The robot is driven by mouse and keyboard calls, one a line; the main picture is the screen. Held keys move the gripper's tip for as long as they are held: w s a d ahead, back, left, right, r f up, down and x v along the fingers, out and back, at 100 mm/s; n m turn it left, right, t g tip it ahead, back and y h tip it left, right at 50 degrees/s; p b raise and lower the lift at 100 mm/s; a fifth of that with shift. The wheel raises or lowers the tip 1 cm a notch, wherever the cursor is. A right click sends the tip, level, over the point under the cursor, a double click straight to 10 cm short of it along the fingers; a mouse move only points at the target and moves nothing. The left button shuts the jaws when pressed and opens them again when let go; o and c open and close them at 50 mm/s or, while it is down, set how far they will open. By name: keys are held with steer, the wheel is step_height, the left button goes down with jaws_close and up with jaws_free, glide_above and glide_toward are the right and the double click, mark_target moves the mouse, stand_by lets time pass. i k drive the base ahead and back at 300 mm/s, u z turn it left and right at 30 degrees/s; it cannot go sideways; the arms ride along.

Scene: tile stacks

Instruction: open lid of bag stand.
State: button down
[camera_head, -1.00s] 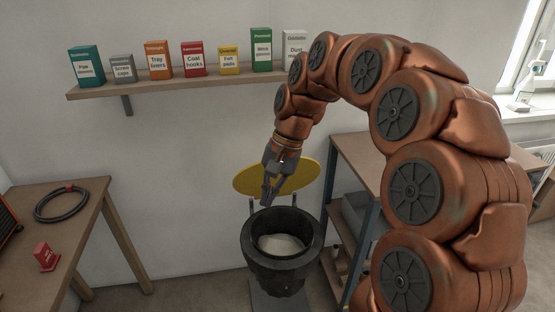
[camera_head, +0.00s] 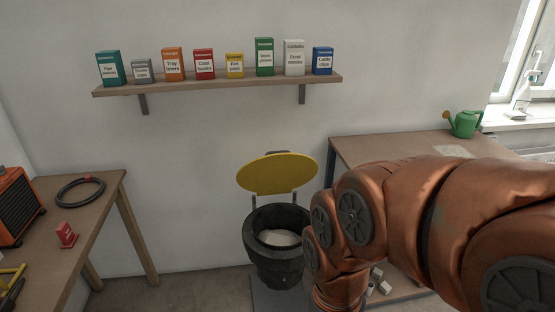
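The bag stand (camera_head: 262,256) is a dark round bin on the floor against the wall, with a pale liner or bag visible inside. Its yellow lid (camera_head: 277,174) stands raised and tilted back above the rear of the rim, on two thin posts. The bin's mouth is uncovered. My copper arm comes in from the right and bends down in front of the stand's right side. My gripper is below the lower picture edge or hidden by the arm, so its fingers do not show.
A wall shelf (camera_head: 220,86) carries several small boxes. A left table (camera_head: 104,205) holds a black cable coil (camera_head: 80,192), a red box (camera_head: 66,235) and an orange heater (camera_head: 18,205). A right table (camera_head: 378,149) carries a green watering can (camera_head: 464,124). The wall area above the lid is clear.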

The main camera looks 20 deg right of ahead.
mark_target(276, 172)
steer(key=z, duration=0.4)
steer(key=k, duration=0.15)
steer(key=u, duration=1.05)
steer(key=i, duration=1.35)
steer(key=z, duration=0.35)
